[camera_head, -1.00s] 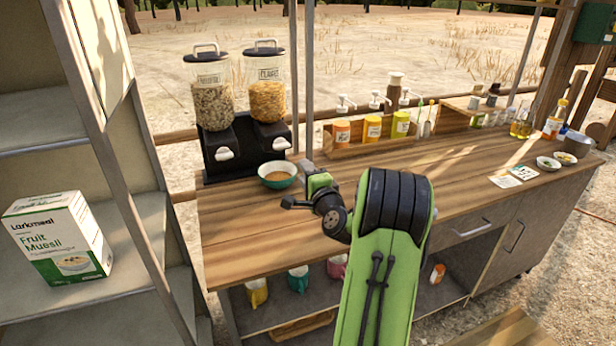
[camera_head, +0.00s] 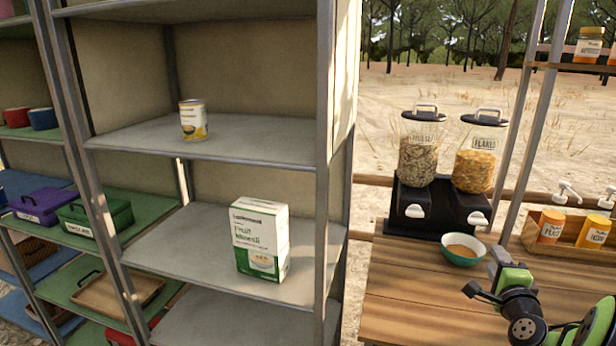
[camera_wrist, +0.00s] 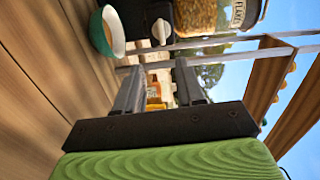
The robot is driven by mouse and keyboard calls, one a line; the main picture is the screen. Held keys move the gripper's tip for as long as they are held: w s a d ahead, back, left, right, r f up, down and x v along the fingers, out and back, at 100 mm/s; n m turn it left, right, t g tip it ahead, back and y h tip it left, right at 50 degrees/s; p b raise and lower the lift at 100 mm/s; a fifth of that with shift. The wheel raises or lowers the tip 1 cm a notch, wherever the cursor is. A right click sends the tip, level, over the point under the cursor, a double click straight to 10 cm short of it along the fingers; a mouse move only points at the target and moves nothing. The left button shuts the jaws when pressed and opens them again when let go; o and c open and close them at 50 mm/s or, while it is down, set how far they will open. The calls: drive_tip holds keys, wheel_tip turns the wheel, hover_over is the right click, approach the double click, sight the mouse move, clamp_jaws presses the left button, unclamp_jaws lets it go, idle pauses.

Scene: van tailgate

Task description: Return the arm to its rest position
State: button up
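My gripper (camera_head: 485,272) is at the lower right of the head view, above the wooden counter (camera_head: 400,300) and just in front of the teal bowl (camera_head: 460,257) of brown food. In the wrist view my gripper (camera_wrist: 160,75) has its two dark fingers apart with nothing held between them. The bowl (camera_wrist: 113,30) shows there at the upper left, clear of the fingers. Most of my arm is cut off by the right edge of the head view.
Muesli (camera_head: 418,160) and flakes (camera_head: 474,170) dispensers stand behind the bowl. Condiment jars (camera_head: 550,226) sit in a wooden rack at the right. A shelf unit (camera_head: 323,150) on the left holds a Fruit Muesli box (camera_head: 262,240) and a yellow can (camera_head: 193,120).

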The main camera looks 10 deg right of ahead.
drive_tip(key=w+a+r+n+g+y+p, duration=0.1)
drive_tip(key=a+r+n+y, duration=0.1)
drive_tip(key=a+n, duration=0.35)
drive_tip(key=w+a+r+n+g+y+p, duration=0.1)
drive_tip(key=a+r+n+y+p, duration=0.15)
drive_tip(key=a, duration=0.55)
drive_tip(key=w+a+r+n+y, duration=0.1)
drive_tip(key=a+r+n+y, duration=0.15)
drive_tip(key=a, duration=0.45)
drive_tip(key=s+a+r+n+g+y+p, duration=0.1)
drive_tip(key=s+a+r+n+g+p, duration=0.25)
drive_tip(key=s+a+n, duration=0.55)
drive_tip(key=s+a+n+g+p, duration=0.1)
drive_tip(key=s+a+g, duration=0.1)
drive_tip(key=s, duration=0.7)
drive_tip(key=s+a+n+g+p, duration=0.2)
drive_tip(key=s+a+g, duration=0.1)
drive_tip(key=s, duration=0.7)
drive_tip(key=shift+a+f, duration=0.2)
drive_tip(key=shift+a, duration=0.7)
